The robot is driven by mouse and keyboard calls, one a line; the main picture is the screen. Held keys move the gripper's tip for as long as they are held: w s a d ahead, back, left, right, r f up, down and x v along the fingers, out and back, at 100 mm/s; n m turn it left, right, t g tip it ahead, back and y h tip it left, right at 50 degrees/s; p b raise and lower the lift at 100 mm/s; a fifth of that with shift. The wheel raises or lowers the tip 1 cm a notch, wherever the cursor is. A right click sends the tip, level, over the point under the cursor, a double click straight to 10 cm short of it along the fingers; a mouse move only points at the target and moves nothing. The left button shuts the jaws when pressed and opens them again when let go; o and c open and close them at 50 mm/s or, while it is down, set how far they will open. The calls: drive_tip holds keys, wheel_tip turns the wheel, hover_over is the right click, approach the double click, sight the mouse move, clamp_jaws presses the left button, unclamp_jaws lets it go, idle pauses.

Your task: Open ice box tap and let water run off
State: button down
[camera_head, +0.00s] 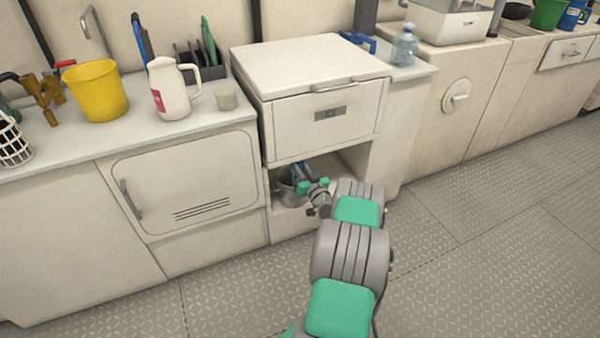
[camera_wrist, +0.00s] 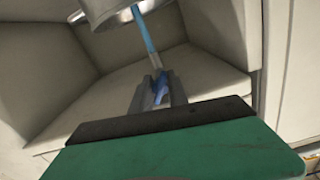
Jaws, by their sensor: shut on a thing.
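The ice box (camera_head: 322,108) is a white chest with a shut lid and a small dark plate on its front. Below it, in a low open recess, a blue part of the tap (camera_head: 300,170) shows, mostly hidden by my gripper (camera_head: 304,183). In the wrist view my gripper (camera_wrist: 157,88) is shut on the blue tap handle (camera_wrist: 159,88). A light blue strip (camera_wrist: 147,34) runs from there up to a grey metal round body (camera_wrist: 112,14). I cannot tell whether this strip is handle or water. A grey metal vessel (camera_head: 286,193) stands in the recess, partly hidden.
The recess walls (camera_wrist: 205,80) stand close around my gripper. A cabinet door (camera_head: 190,185) with a handle is to the left. A yellow bucket (camera_head: 95,92) and a white jug (camera_head: 168,90) stand on the counter. The patterned floor (camera_head: 460,235) in front is clear.

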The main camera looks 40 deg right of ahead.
drive_tip(key=n+b, duration=0.2)
drive_tip(key=n, duration=0.1)
drive_tip(key=n+b, duration=0.1)
drive_tip(key=b, duration=0.1)
drive_tip(key=shift+a+f+n, duration=0.1)
drive_tip(key=shift+f+n, duration=0.2)
drive_tip(key=shift+r+n+b, duration=0.2)
drive_tip(key=shift+n+b, duration=1.35)
drive_tip(key=shift+n, duration=0.35)
drive_tip(key=c, duration=1.5)
unclamp_jaws()
drive_tip(key=shift+w, duration=0.1)
